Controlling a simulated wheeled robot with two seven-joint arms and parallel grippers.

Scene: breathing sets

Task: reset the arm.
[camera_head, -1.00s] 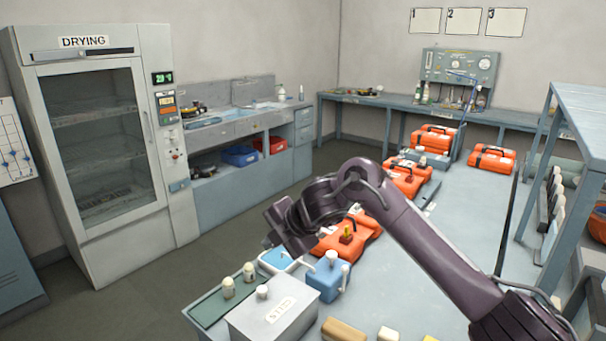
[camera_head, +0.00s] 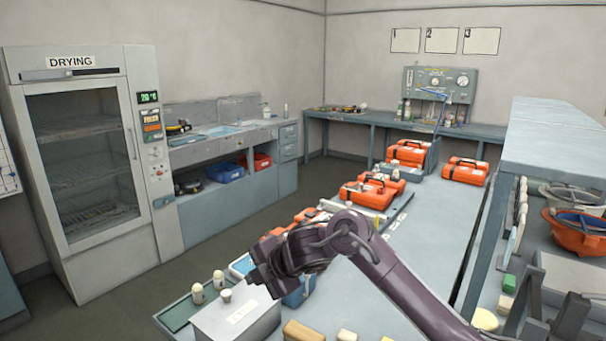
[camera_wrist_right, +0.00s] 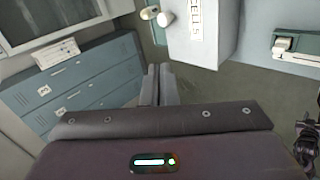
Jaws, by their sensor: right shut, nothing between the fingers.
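My right arm comes in from the lower right in the head view. Its right gripper (camera_head: 262,275) hangs over the near left end of the long bench (camera_head: 400,250), above a grey box (camera_head: 236,322) and a blue block (camera_head: 299,290), and hides part of the things behind it. In the right wrist view the two fingers of the right gripper (camera_wrist_right: 157,84) are together with nothing between them. The grey box, lettered CELLS, also shows there (camera_wrist_right: 203,40), beyond the fingertips. My left gripper does not show in the head view.
Two pale bottles (camera_head: 205,291) stand on a green mat (camera_head: 178,316) at the bench's left edge. Several orange cases (camera_head: 368,192) line the bench. A shelf unit (camera_head: 550,150) borders the right. A drying cabinet (camera_head: 85,160) stands left; open floor (camera_head: 130,290) lies between.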

